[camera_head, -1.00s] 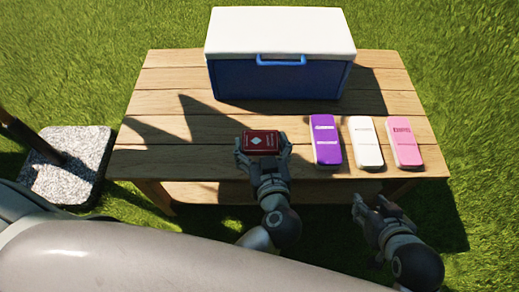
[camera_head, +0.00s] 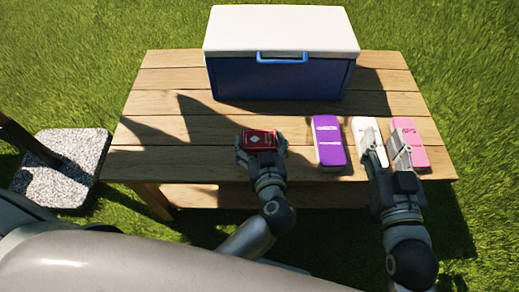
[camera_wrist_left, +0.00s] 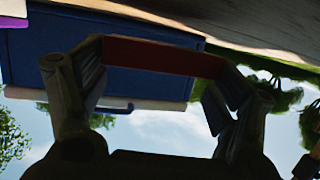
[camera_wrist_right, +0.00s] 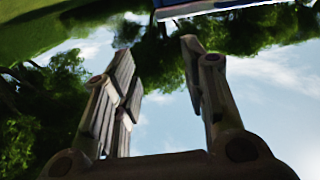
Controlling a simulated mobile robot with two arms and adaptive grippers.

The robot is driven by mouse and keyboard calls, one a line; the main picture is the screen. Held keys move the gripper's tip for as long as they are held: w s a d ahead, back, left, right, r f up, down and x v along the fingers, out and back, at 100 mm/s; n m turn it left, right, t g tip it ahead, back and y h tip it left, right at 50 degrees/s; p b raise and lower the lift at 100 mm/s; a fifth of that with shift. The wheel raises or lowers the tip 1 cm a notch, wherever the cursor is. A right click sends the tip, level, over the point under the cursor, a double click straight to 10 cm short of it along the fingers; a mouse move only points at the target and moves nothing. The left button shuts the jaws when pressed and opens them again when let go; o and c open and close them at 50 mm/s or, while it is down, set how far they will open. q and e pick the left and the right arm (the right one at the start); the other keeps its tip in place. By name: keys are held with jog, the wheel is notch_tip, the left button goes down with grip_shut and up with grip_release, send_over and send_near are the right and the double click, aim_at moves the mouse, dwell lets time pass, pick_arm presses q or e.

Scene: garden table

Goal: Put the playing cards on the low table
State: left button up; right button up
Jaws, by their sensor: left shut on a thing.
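The playing cards are a small dark red box (camera_head: 259,140) with a white diamond on it. My left gripper (camera_head: 261,147) is shut on the box, one finger at each side, over the front part of the low wooden table (camera_head: 190,160). Whether the box touches the table top cannot be told. In the left wrist view the red box (camera_wrist_left: 165,56) spans between the two fingers. My right gripper (camera_head: 388,152) is open and empty, over the front ends of the white and pink cases. In the right wrist view its fingers (camera_wrist_right: 160,85) stand wide apart with nothing between them.
A blue cooler with a white lid (camera_head: 280,75) stands at the back of the table. A purple case (camera_head: 328,143), a white case (camera_head: 368,130) and a pink case (camera_head: 408,130) lie at the right front. The table's left side is clear. A stone base (camera_head: 65,165) stands on the grass at left.

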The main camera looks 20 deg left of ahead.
pick_arm(q)
notch_tip(320, 180, down, 3)
jog(key=shift+r+b, duration=0.2)
jog(key=shift+b, duration=0.65)
pick_arm(e)
notch_tip(320, 180, up, 9)
jog(key=s+t+y, duration=0.1)
jog(key=t+y, duration=0.1)
jog(key=t, duration=0.3)
jog(key=shift+s+a, duration=0.25)
jog(key=shift+a, duration=0.2)
pick_arm(q)
jog(key=o, duration=0.9)
jog(key=shift+f, duration=0.1)
pick_arm(e)
jog(key=shift+w+f, duration=0.1)
jog(key=shift+f, duration=0.15)
